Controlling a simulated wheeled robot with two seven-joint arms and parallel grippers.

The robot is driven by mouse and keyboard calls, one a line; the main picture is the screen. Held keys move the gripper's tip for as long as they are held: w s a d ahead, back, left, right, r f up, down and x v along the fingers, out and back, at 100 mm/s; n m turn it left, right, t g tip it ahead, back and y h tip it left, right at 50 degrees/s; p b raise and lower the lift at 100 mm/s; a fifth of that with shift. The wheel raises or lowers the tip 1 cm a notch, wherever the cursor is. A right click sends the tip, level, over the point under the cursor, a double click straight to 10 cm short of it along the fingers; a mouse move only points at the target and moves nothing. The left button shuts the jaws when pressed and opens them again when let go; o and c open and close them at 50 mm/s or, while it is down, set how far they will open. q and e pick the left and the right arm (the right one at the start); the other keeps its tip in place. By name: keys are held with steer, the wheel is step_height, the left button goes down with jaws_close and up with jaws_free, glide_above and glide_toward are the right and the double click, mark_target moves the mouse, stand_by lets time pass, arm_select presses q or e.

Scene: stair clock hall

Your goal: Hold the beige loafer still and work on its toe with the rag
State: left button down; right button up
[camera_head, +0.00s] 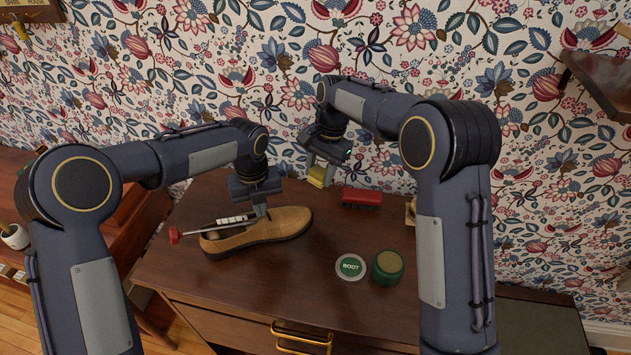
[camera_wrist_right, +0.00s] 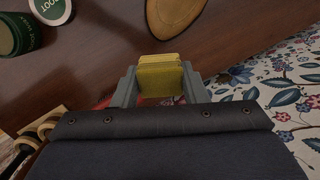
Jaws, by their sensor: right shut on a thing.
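The beige loafer (camera_head: 270,229) lies on the dark wooden cabinet top, its toe toward the right. A shoe tree with a red knob (camera_head: 174,236) sticks out at its left end. My left gripper (camera_head: 260,212) is at the loafer's upper side; whether its fingers close on the shoe is hidden. My right gripper (camera_head: 318,180) is shut on the folded yellow rag (camera_head: 316,176) and holds it above the cabinet, behind and right of the toe. In the right wrist view the rag (camera_wrist_right: 160,78) sits between the fingers, apart from the loafer (camera_wrist_right: 172,14).
A red brush (camera_head: 361,197) lies near the wall. A green tin (camera_head: 388,267) and a round lid marked BOOT (camera_head: 350,267) are at the front right of the cabinet top (camera_head: 230,280). The wood between loafer and brush is clear. A shelf (camera_head: 598,85) juts out at right.

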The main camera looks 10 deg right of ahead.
steer(key=a, duration=0.1)
steer(key=s+a+f, duration=0.1)
steer(key=a, duration=0.1)
steer(key=a+f, duration=0.1)
steer(key=a, duration=0.1)
steer(key=shift+s+a, duration=0.15)
steer(key=shift+s, duration=0.15)
steer(key=shift+s+a+f, duration=0.1)
steer(key=shift+a+f, duration=0.05)
steer(key=shift+f, duration=0.1)
steer(key=shift+a+f, duration=0.2)
steer(key=shift+f, duration=0.8)
steer(key=shift+a+f, duration=0.15)
steer(key=shift+f, duration=0.8)
steer(key=shift+f, duration=0.3)
